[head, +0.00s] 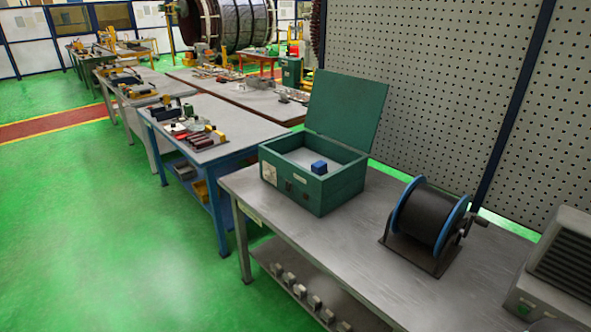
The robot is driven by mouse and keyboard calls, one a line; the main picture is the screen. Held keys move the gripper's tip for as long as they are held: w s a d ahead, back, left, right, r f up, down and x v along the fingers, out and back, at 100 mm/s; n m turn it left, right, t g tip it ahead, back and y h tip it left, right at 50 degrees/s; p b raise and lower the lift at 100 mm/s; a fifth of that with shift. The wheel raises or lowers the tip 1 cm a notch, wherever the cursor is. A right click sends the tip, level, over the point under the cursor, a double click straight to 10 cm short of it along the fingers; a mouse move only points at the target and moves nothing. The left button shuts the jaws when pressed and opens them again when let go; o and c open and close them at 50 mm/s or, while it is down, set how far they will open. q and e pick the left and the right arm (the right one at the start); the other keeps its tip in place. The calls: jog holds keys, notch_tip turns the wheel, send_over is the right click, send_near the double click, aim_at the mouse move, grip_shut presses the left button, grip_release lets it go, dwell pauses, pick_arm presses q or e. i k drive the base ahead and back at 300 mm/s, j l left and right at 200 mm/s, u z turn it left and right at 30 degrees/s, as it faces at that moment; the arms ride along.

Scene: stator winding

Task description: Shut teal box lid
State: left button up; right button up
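A teal box (318,197) stands on the near grey metal table, toward its far left end. Its lid (346,108) is open, standing up from the back edge and leaning slightly back. A small blue block (319,168) sits inside the box on its pale floor. The front of the box carries a light label and small dark fittings. Neither of my grippers shows in the head view.
A cable reel (428,222) with blue rims stands right of the box on the same table (375,240). A grey-green vented unit (555,270) is at the far right. A perforated panel (430,85) rises behind. Green floor (110,220) is clear at left.

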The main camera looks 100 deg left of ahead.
aim_at(346, 110)
jog(key=u, duration=3.1)
jog(key=i+j, duration=0.6)
jog(key=j, duration=0.2)
jog(key=i+l+z, duration=0.05)
